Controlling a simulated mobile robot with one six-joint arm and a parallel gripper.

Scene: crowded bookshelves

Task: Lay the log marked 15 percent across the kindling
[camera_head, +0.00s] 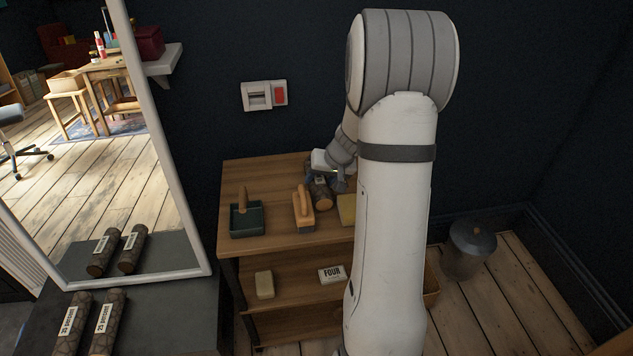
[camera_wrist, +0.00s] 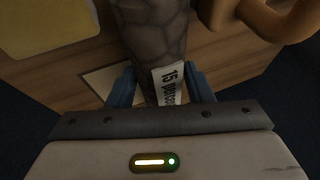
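The log marked 15 percent (camera_wrist: 158,40) lies between the two blue fingers of my gripper (camera_wrist: 161,88) in the wrist view, its white label near the fingertips. The fingers flank the log closely; whether they press on it is not clear. In the head view the log (camera_head: 322,196) is on the wooden shelf unit's top (camera_head: 270,178), with my gripper (camera_head: 328,175) at its far end. Two other bark logs with white labels lie at the lower left; one (camera_head: 105,325) appears to read 25 percent. I cannot identify kindling in either view.
A green tray with a wooden handle (camera_head: 246,219), a wooden-handled brush (camera_head: 303,208) and a yellow block (camera_head: 347,209) crowd the top near the log. A lower shelf holds a tan block (camera_head: 264,284) and a FOUR card (camera_head: 331,274). A bin (camera_head: 470,250) stands right.

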